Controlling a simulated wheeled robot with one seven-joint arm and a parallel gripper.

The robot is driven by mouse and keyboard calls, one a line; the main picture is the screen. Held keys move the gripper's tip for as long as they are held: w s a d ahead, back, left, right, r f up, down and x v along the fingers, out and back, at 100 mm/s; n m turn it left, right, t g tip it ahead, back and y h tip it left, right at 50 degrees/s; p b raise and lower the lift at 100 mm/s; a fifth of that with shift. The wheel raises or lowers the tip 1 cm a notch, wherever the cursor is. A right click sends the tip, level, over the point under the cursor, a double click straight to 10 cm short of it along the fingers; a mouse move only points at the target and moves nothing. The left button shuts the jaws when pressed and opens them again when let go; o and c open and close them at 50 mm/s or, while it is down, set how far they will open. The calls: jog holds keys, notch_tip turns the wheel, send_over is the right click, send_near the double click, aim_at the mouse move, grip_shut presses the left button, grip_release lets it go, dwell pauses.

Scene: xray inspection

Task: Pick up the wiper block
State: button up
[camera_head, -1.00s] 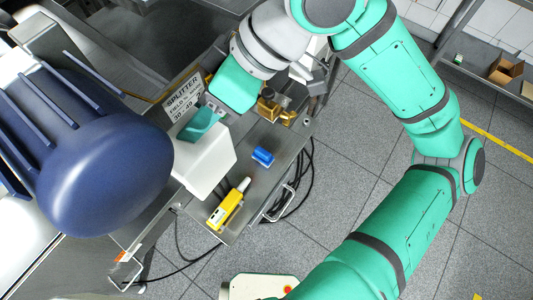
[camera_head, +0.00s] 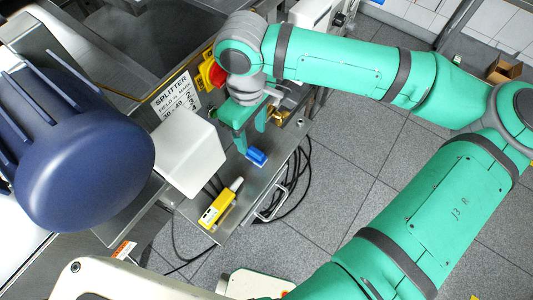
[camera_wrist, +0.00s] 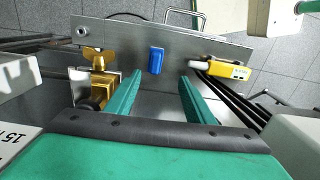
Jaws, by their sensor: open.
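The wiper block, which I take to be the small blue block (camera_head: 257,156), lies on the metal shelf beside the yellow device. It also shows in the wrist view (camera_wrist: 156,61), beyond my fingertips and between their lines. My gripper (camera_head: 252,140) is above the shelf, close to the block in the head view. In the wrist view its two green fingers (camera_wrist: 160,82) are spread apart with nothing between them. The block looks apart from both fingers.
The yellow device (camera_head: 217,208) lies on the metal shelf (camera_head: 237,180), right of the block in the wrist view (camera_wrist: 224,69). A brass fitting (camera_wrist: 98,80) stands at the left finger's side. A white box (camera_head: 190,158) and a "SPLITTER" sign (camera_head: 176,98) are nearby.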

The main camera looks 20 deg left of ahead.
aim_at(256, 151)
jog(key=shift+w+f, duration=0.25)
jog(key=shift+w, duration=0.1)
jog(key=f, duration=1)
jog(key=shift+d+f, duration=0.25)
jog(key=shift+f, duration=0.1)
jog(key=shift+c, duration=0.5)
jog(key=c, duration=1)
